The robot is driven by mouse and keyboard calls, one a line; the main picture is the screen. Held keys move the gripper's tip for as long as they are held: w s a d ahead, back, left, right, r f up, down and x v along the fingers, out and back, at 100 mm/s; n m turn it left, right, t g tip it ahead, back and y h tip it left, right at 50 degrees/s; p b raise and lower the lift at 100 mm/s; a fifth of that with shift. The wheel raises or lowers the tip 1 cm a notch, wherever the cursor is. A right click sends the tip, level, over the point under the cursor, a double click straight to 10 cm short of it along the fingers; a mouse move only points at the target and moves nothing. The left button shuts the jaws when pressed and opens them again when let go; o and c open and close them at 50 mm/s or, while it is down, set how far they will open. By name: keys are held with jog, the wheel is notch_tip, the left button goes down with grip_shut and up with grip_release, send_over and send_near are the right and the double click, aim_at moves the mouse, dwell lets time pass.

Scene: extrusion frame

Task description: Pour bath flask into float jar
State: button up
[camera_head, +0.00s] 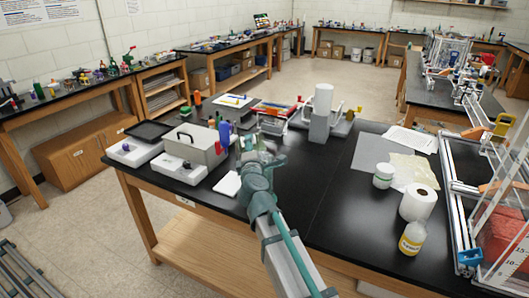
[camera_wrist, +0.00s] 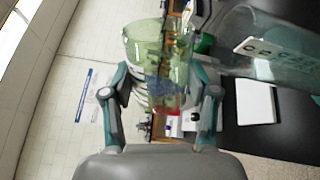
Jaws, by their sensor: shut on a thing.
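My gripper (camera_wrist: 160,92) is shut on a clear, green-tinted vessel, which I take as the bath flask (camera_wrist: 150,45); its wide round rim shows at the top of the wrist view. A clear glass vessel with a white label, likely the float jar (camera_wrist: 268,62), lies across the upper right of the wrist view, very near the flask. I cannot tell whether the two touch or what either contains. In the head view my gripper (camera_head: 252,160) is above the black bench; my arm hides most of what it holds.
A grey box (camera_head: 196,150), a white pad (camera_head: 228,184) and small bottles crowd the bench near my gripper. A white cylinder on a grey stand (camera_head: 321,112) is behind. A paper roll (camera_head: 418,203) and a yellow-labelled bottle (camera_head: 413,238) stand right. The bench's middle is clear.

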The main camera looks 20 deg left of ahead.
jog(key=shift+f, duration=0.1)
jog(key=shift+n, duration=0.4)
jog(key=shift+a+r+n+p, duration=0.1)
jog(key=shift+r+n+p, duration=0.45)
jog(key=shift+p, duration=0.25)
jog(key=shift+f+n, duration=0.5)
jog(key=shift+n, duration=0.15)
jog(key=n+p, duration=0.1)
jog(key=n, duration=0.2)
jog(key=shift+a+n+p, duration=0.15)
jog(key=shift+n+p, duration=0.15)
jog(key=shift+s+a+f+n, duration=0.2)
jog(key=shift+a+f+n, duration=0.1)
jog(key=shift+n, duration=0.3)
jog(key=a+n, duration=0.1)
jog(key=f+n, duration=0.1)
jog(key=shift+s+a+f+n+p, duration=0.1)
jog(key=shift+s+a+n+p, duration=0.2)
jog(key=shift+s+a, duration=0.1)
jog(key=f+n+b, duration=0.1)
jog(key=a+f+n+b, duration=0.1)
jog(key=f+n, duration=0.1)
jog(key=a+f+n+b, duration=0.1)
jog(key=f, duration=0.1)
jog(key=shift+s+f, duration=0.2)
jog(key=shift+s, duration=0.2)
